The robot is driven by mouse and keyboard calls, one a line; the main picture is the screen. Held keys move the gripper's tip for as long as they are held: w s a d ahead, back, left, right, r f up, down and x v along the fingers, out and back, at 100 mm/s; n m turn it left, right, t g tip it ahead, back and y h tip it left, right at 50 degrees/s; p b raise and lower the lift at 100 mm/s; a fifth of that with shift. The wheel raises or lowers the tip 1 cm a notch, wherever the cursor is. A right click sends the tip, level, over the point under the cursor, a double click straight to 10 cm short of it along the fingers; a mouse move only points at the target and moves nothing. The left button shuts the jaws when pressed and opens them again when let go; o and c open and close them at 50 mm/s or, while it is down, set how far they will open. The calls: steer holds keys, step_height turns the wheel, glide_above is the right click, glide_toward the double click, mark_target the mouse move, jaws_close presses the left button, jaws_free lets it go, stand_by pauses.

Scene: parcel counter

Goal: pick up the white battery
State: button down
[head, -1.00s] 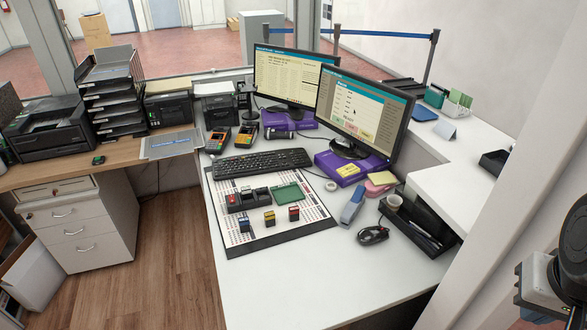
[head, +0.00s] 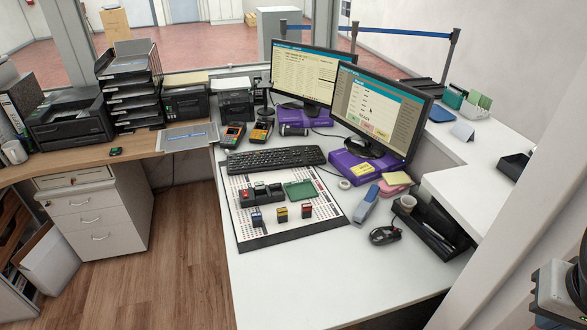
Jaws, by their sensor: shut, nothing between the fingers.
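Three small dark blocks that look like batteries stand in a row on the printed white mat (head: 243,222) in the head view. One has a blue top (head: 257,218), one a yellow top (head: 282,214) and one a red top (head: 306,210). Behind them is a black charger-like holder (head: 262,192) with a red part at its left end. A green tray (head: 301,190) lies to its right. I cannot pick out a white battery at this size. My gripper is not in view; only part of my arm shows at the lower right edge.
A keyboard (head: 275,159) and two monitors (head: 303,76) stand behind the mat. A blue-grey stapler-like object (head: 365,206), a mouse (head: 384,235) and a black organizer (head: 433,232) lie to the right. The white counter (head: 300,283) in front is clear.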

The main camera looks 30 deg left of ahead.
steer(key=c, duration=0.9)
jaws_free()
steer(key=shift+w, duration=0.1)
